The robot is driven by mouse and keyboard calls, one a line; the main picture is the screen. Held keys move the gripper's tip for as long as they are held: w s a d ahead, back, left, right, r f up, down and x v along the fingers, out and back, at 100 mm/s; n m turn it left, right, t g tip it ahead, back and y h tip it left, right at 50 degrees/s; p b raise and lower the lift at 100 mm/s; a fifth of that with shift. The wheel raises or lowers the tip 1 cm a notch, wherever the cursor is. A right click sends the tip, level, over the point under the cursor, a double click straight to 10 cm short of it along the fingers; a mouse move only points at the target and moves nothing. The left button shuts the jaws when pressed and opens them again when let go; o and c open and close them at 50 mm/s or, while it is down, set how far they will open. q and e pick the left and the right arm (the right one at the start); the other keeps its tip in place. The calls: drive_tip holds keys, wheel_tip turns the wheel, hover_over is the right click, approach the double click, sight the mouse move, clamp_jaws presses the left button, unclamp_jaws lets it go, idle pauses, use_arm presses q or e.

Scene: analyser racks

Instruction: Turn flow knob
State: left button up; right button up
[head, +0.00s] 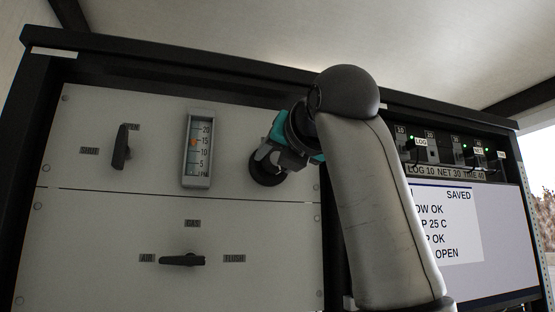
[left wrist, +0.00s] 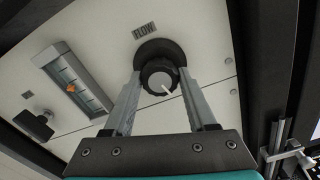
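The flow knob (left wrist: 160,75) is a round black knob with a grey face and a white pointer mark, on a pale panel below a FLOW label (left wrist: 144,31). In the left wrist view the pointer slants toward the lower right. My left gripper (left wrist: 160,72) has one finger on each side of the knob, and both fingertips appear to touch it. In the head view my left gripper (head: 275,158) is at the panel, and my forearm hides part of it. A vertical gauge (head: 197,151) left of the knob shows an orange marker near 15. My right gripper is not in view.
A black lever handle (head: 121,147) sits at the panel's upper left. Another handle (head: 182,260) sits lower, between AIR and FLUSH labels. Right of my arm are a screen (head: 455,225) and a row of switches with green lights (head: 455,148).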

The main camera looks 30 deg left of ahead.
use_arm(q)
drive_tip(key=o, duration=0.4)
drive_tip(key=shift+c, duration=0.2)
drive_tip(key=b+v, duration=0.4)
drive_tip(key=v, duration=1.1)
drive_tip(key=shift+d, duration=0.15)
